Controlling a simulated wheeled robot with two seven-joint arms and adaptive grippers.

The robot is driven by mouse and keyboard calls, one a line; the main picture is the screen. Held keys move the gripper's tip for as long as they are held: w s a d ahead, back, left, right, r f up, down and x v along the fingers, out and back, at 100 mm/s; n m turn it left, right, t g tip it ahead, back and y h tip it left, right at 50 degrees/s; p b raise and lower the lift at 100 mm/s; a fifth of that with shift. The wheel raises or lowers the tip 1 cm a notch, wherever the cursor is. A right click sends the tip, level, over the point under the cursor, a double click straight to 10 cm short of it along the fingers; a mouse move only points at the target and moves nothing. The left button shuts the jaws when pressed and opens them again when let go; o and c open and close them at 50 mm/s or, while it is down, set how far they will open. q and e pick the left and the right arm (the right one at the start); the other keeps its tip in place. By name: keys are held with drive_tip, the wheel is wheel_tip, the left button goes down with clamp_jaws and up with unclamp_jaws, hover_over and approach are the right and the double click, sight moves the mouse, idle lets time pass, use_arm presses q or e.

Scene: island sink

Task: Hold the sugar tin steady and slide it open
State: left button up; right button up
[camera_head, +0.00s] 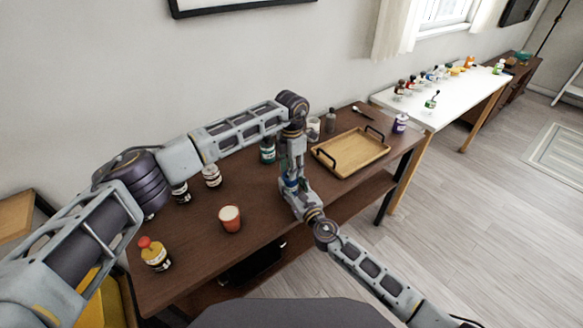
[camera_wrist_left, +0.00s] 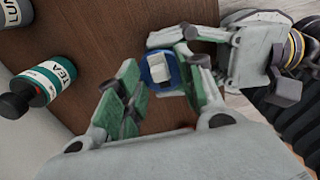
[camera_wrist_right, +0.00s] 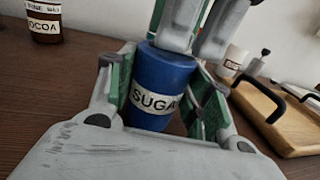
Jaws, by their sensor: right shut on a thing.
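The sugar tin (camera_wrist_right: 160,82) is a blue cylinder with a white label reading "SUGA", upright in the right wrist view. My right gripper (camera_wrist_right: 165,100) is shut on its body, one finger at each side. My left gripper (camera_wrist_left: 160,75) points down over the tin's top from above. In the head view the two grippers meet over the table and hide most of the tin.
A wooden tray (camera_head: 352,153) with dark handles stands to the right on the brown table (camera_head: 190,245). The table's front edge is close.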

use_arm(q)
wheel_tip(320, 180, up, 12)
idle(0.8)
use_arm(e)
drive_tip(key=o, duration=1.1)
drive_tip(key=shift+o, duration=0.2)
drive_tip(key=shift+s+d, duration=0.1)
drive_tip(key=shift+s, duration=0.05)
drive_tip(key=v, duration=1.1)
drive_tip(key=shift+s, duration=0.3)
drive_tip(key=shift+d, duration=0.1)
